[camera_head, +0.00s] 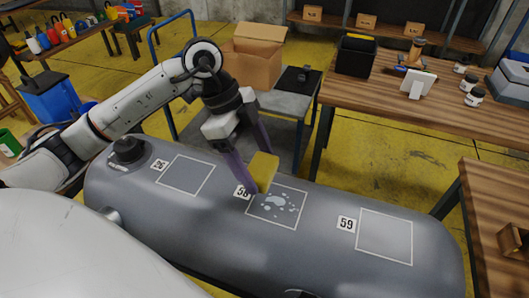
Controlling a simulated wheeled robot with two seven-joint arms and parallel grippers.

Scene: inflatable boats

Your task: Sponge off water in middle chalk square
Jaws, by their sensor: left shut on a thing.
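A grey inflatable tube (330,263) lies across the front with three chalk squares on its top. The middle chalk square (268,220) holds several pale water spots (280,201). The left square (186,175) and the right square (384,236) show no clear spots. My left gripper (252,180) is shut on a yellow sponge (264,171). The sponge is tilted, at the upper left edge of the middle square; I cannot tell whether it touches the tube. The fingers partly cover the number label (242,192) beside that square. My right gripper is not in view.
A grey cart (284,108) with an open cardboard box (256,60) stands behind the tube. A wooden table (400,98) at the right holds a black bin (356,55) and jars. Another wooden table (480,195) stands close to the tube's right end. A black valve (128,150) sticks up at the left.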

